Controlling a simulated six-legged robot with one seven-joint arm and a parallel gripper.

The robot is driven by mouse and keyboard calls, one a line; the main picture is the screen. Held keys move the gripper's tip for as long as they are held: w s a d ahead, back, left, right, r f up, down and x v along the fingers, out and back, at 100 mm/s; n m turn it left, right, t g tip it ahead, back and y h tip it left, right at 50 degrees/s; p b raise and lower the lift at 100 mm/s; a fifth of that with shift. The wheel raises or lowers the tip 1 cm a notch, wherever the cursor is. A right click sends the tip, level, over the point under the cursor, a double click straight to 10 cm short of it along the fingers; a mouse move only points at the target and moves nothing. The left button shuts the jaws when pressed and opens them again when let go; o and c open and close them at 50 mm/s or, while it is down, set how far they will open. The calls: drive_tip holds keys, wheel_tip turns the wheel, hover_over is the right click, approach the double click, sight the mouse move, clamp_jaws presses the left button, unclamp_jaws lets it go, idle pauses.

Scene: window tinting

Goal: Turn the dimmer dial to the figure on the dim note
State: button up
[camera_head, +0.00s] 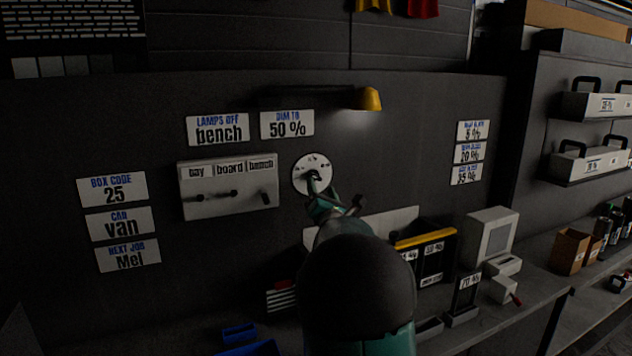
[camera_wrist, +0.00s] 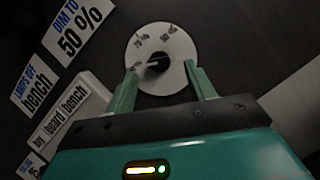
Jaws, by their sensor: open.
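The dim note (camera_head: 287,125) on the dark wall reads "DIM TO 50 %"; it also shows at the upper left of the wrist view (camera_wrist: 80,30). The dimmer dial (camera_head: 302,166) is a white round plate below and right of the note. In the wrist view the dial (camera_wrist: 178,45) has a dark central knob (camera_wrist: 157,66) with a pale pointer aimed left; its small figures are too blurred to read surely. My gripper (camera_wrist: 161,72) is open, one finger on each side of the knob. I cannot tell whether the fingers touch it. The arm partly hides the dial in the head view.
A switch box (camera_head: 228,205) labelled bay, board, bench is left of the dial, under the "LAMPS OFF bench" note (camera_head: 218,129). A yellow lamp (camera_head: 368,99) juts out above right. A cluttered shelf (camera_head: 540,300) runs below right.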

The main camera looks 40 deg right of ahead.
sight(317, 178)
drive_tip(key=shift+x, duration=2.35)
drive_tip(key=shift+a, duration=0.15)
drive_tip(key=c, duration=1)
